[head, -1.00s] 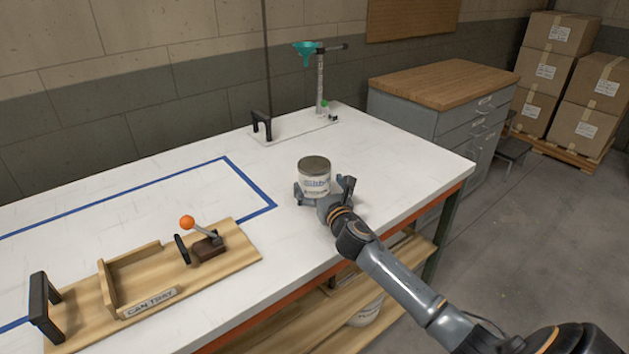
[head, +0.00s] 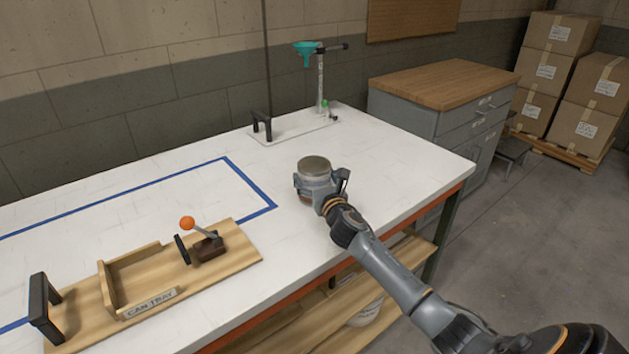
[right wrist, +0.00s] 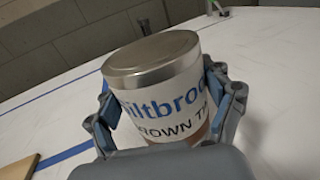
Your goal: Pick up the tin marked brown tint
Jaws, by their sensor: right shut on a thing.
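The tin marked brown tint (head: 314,164) stands upright on the white table, with a grey metal lid. In the right wrist view the tin (right wrist: 158,85) fills the middle, its white label showing part of a brand name and "ROWN T" below it. My right gripper (head: 315,182) is shut on the tin, with one finger on each side of its body. In the right wrist view the blue-padded fingers (right wrist: 160,108) touch or nearly touch both sides. The tin's lower part is hidden by the gripper. My left gripper is not in view.
A wooden can tray (head: 235,258) with black handles and an orange-knobbed lever lies at the front left. Blue tape (head: 255,190) outlines an area on the table (head: 400,150). A stand with a teal funnel (head: 320,85) is at the back.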

